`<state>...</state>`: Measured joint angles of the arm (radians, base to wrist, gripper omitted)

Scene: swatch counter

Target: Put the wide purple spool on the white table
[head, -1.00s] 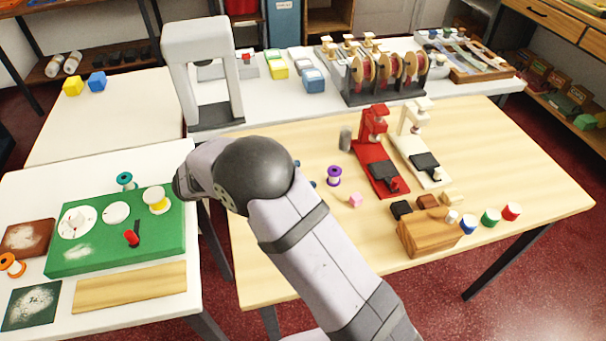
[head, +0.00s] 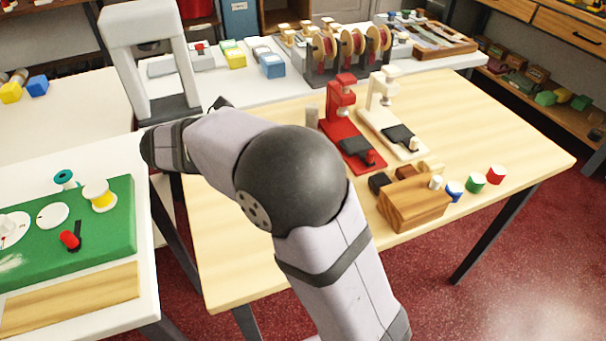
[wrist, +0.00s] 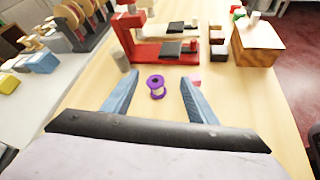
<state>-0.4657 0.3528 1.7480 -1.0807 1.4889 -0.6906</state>
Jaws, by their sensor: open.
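The wide purple spool (wrist: 156,87), with purple flanges and a pale middle, stands on the light wooden table (head: 480,140). My arm hides it in the head view. In the wrist view my gripper (wrist: 158,77) is open, and the spool shows in the gap between its blue fingers, untouched. How far ahead of the fingertips it stands is hard to tell. A white table (head: 75,153) at the left carries a green board (head: 115,240) with a teal spool (head: 65,179) and a yellow spool (head: 99,196). More white tabletop (head: 60,120) lies behind it.
A red press (head: 343,130) and a white press (head: 385,110) stand beyond the spool. A grey post (wrist: 122,61) and a pink block (wrist: 196,82) are near it. A wooden block (head: 415,205) sits right. A grey arch (head: 150,60) stands at the back left.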

